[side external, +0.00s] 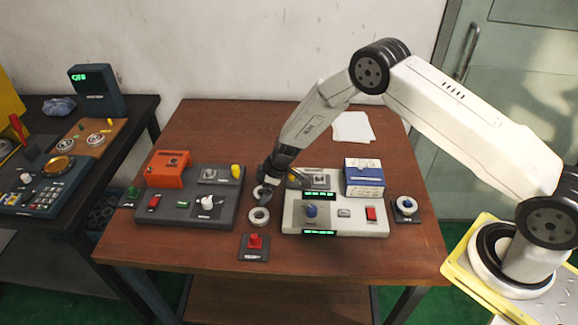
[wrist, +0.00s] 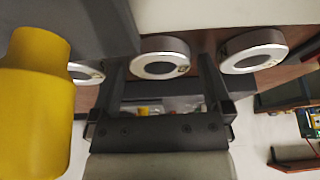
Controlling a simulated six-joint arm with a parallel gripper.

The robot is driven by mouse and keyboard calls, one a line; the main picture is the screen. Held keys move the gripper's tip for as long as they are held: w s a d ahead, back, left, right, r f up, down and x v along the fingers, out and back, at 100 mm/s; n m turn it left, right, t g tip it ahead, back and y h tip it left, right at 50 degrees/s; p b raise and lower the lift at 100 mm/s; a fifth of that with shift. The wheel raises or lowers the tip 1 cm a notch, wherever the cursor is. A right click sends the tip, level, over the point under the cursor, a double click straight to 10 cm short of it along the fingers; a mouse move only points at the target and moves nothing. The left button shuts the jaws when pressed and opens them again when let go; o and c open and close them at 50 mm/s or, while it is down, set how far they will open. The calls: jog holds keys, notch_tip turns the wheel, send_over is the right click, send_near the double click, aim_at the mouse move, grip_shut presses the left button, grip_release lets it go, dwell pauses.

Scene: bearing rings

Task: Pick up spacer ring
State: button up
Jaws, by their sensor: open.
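Three similar pale metal rings show in the wrist view: a middle ring (wrist: 160,66), a right ring (wrist: 253,53) and a partly hidden left ring (wrist: 88,73). I cannot tell by looks which is the spacer ring. In the side view, one ring (side external: 259,216) lies flat on the table between the two control panels, and another (side external: 258,192) is partly hidden by my gripper. My gripper (side external: 266,187) points down in that gap. In the wrist view my gripper (wrist: 163,64) is open, its fingers on either side of the middle ring, with nothing visibly clamped.
A dark panel (side external: 180,214) with an orange box (side external: 168,169) stands left of the gap. A light panel (side external: 340,228) with a blue-and-white box (side external: 364,178) stands right. A red-button box (side external: 254,247) sits in front. A yellow knob (wrist: 35,95) is close at the wrist view's left.

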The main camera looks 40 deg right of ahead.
jog(key=c, duration=1.3)
jog(key=shift+o, duration=0.2)
jog(key=shift+r, duration=0.15)
jog(key=shift+r, duration=0.75)
jog(key=s+d+r, duration=0.1)
jog(key=s+r, duration=1)
jog(key=s, duration=0.3)
jog(key=shift+d+r, duration=0.15)
jog(key=shift+d, duration=0.2)
jog(key=shift+w, duration=0.1)
